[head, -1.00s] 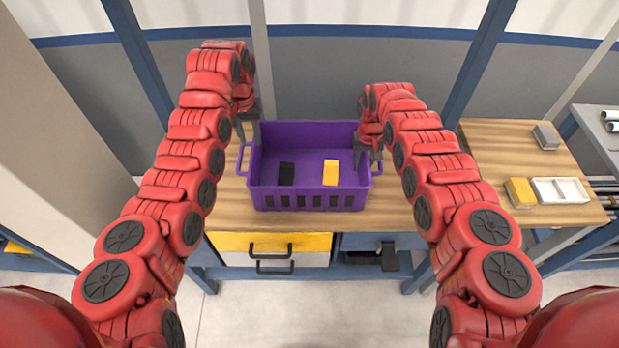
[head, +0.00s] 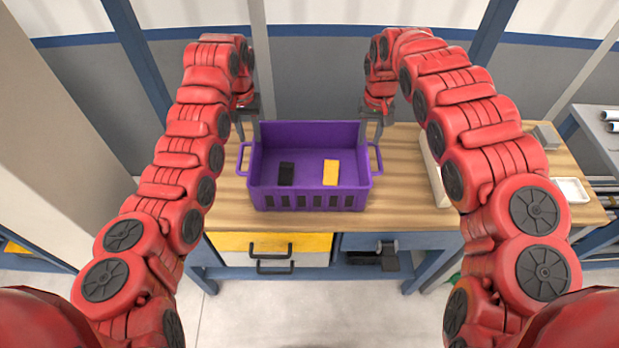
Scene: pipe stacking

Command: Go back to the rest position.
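My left gripper (head: 247,132) hangs above the back left corner of the purple crate (head: 310,201), with its two fingers apart and nothing between them. My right gripper (head: 371,130) is above the crate's back right corner, also with its fingers apart and empty. Both grippers point down. The crate stands on the wooden table (head: 402,205). Inside it lie a black block (head: 286,173) on the left and a yellow block (head: 331,172) on the right.
A pale box-like thing (head: 437,172) is partly hidden by my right arm. A white tray (head: 571,190) and a grey block (head: 546,135) are on the right of the table. The table has a yellow drawer (head: 228,242). A grey side table (head: 602,135) stands at far right.

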